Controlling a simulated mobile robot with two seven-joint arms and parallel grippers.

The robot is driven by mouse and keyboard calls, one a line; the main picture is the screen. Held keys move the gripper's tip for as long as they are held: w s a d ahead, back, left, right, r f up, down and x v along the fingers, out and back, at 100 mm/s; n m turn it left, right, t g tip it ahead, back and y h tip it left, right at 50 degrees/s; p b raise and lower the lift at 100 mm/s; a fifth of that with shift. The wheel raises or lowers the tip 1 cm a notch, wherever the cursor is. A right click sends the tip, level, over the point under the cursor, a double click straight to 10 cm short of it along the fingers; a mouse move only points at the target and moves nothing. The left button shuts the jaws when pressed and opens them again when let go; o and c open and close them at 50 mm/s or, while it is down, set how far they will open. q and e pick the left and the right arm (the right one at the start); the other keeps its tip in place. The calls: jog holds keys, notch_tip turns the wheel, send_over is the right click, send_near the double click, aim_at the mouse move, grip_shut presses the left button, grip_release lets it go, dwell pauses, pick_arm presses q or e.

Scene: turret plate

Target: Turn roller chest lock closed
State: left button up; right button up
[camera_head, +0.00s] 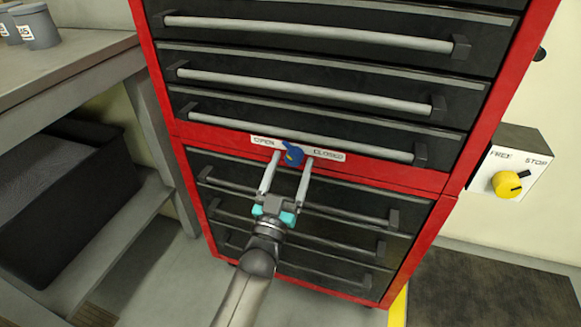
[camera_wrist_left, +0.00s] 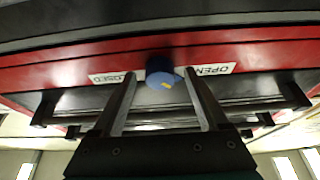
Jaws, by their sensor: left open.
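The red roller chest (camera_head: 433,180) has black drawers with grey bar handles. Its blue lock knob (camera_head: 292,155) sits on the red band between the upper and lower drawers, with an OPEN label (camera_head: 265,141) on the left and a CLOSED label (camera_head: 329,155) on the right. In the head view the knob's blue pointer leans up and left, toward OPEN. My left gripper (camera_head: 287,172) is open, its two fingers on either side just below the knob. In the left wrist view the knob (camera_wrist_left: 161,77) shows between the open fingertips (camera_wrist_left: 160,84); contact cannot be told. My right gripper is out of view.
A grey box with a yellow knob (camera_head: 507,184), labelled FREE and STOP, is on the wall at right. A workbench (camera_head: 85,60) with grey cups stands at left, a dark bin (camera_head: 70,185) on its lower shelf. Drawer handles project near my left gripper.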

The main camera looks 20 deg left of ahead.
pick_arm(q)
grip_shut()
dwell(0.5)
